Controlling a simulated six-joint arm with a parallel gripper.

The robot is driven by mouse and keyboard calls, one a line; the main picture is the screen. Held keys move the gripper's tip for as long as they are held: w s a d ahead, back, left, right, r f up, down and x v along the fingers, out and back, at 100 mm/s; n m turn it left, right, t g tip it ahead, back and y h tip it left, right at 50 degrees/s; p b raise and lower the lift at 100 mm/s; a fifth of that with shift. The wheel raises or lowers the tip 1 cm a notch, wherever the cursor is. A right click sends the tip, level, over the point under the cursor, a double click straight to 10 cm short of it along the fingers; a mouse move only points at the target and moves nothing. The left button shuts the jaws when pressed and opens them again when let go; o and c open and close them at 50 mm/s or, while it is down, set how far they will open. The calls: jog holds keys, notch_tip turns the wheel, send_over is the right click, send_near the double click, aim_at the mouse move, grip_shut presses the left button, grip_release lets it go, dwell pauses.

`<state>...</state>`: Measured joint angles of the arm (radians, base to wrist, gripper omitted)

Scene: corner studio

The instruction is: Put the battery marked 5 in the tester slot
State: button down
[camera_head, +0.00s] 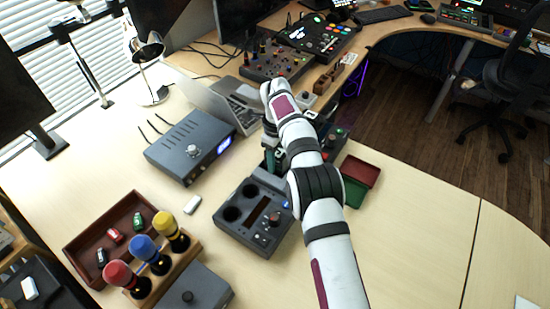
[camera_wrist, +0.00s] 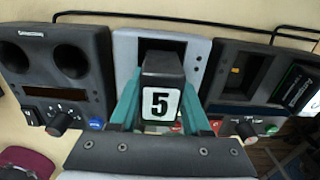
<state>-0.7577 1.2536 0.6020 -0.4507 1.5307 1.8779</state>
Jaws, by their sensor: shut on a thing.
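My gripper (camera_wrist: 160,88) has teal fingers shut on a dark battery (camera_wrist: 161,68) with a black 5 on a white label facing the wrist camera. The battery is in front of a light grey unit (camera_wrist: 203,50), hiding its middle; I cannot tell whether they touch. Right of it, a dark unit (camera_wrist: 222,83) has a rectangular bay with a yellow contact and a dark block with white lettering. Left, a dark unit (camera_wrist: 92,98) has two round wells. No readable label shows which one is the tester. In the head view, a teal part of my gripper (camera_head: 272,158) shows beside my arm.
The round-well unit (camera_head: 238,232) stands left of my arm. Red (camera_head: 361,170) and green (camera_head: 353,193) trays lie to the right. A rack of coloured knobs (camera_head: 165,275) is front left.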

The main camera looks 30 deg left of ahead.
jog(key=shift+r, duration=0.15)
jog(key=shift+a, duration=0.25)
dwell(0.5)
jog(key=shift+f, duration=0.55)
jog(key=shift+f, duration=0.2)
jog(key=shift+s+r, duration=0.1)
jog(key=shift+r, duration=0.75)
jog(key=shift+r, duration=0.1)
dwell(0.4)
